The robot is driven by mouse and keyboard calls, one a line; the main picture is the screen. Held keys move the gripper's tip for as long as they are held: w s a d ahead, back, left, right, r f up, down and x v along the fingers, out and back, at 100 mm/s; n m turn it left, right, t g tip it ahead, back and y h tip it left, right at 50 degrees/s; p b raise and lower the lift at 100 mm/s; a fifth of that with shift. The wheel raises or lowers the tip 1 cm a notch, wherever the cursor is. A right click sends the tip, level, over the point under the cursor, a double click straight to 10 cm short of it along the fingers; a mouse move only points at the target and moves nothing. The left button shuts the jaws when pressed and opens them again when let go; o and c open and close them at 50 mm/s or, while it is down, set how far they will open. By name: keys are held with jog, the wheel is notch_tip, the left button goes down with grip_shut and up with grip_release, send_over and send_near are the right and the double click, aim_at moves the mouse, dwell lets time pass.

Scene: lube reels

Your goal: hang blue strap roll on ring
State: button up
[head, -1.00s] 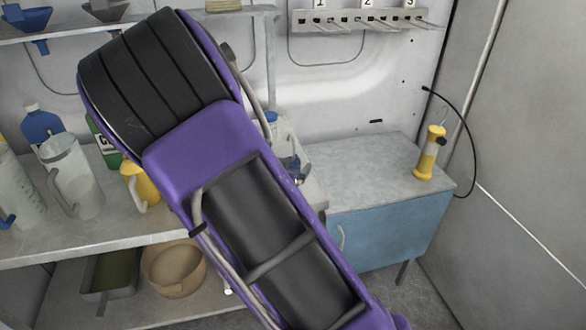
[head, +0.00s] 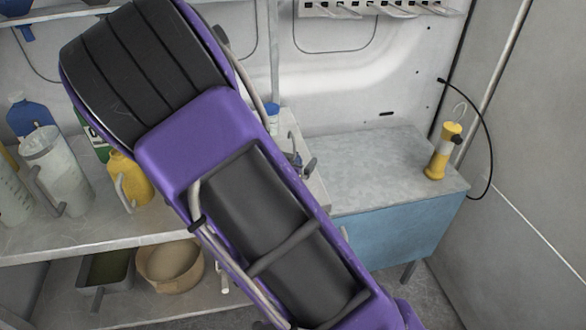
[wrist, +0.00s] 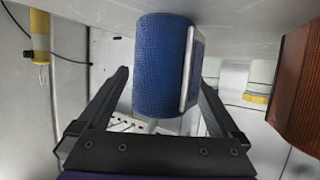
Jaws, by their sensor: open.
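The blue strap roll (wrist: 160,70) shows in the wrist view, which appears upside down. It is a textured blue cylinder with a pale strip along its right side, against a grey metal surface (wrist: 235,14). My gripper (wrist: 164,78) is open, with one dark finger on each side of the roll. Gaps show beside the roll, and I cannot tell whether either finger touches it. In the head view my purple arm hides the gripper and the roll. A rack with hooks (head: 378,10) is on the back wall at the top; I cannot make out a ring on it.
A yellow lamp (head: 443,152) stands on the blue cabinet (head: 395,240) at right. Left of my arm, a shelf (head: 75,235) holds a clear jug (head: 55,170) and a yellow jug (head: 130,178). A brown bowl (head: 170,265) sits below. The cabinet top is mostly clear.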

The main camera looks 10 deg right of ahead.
grip_shut()
dwell(0.4)
jog(key=shift+r, duration=0.15)
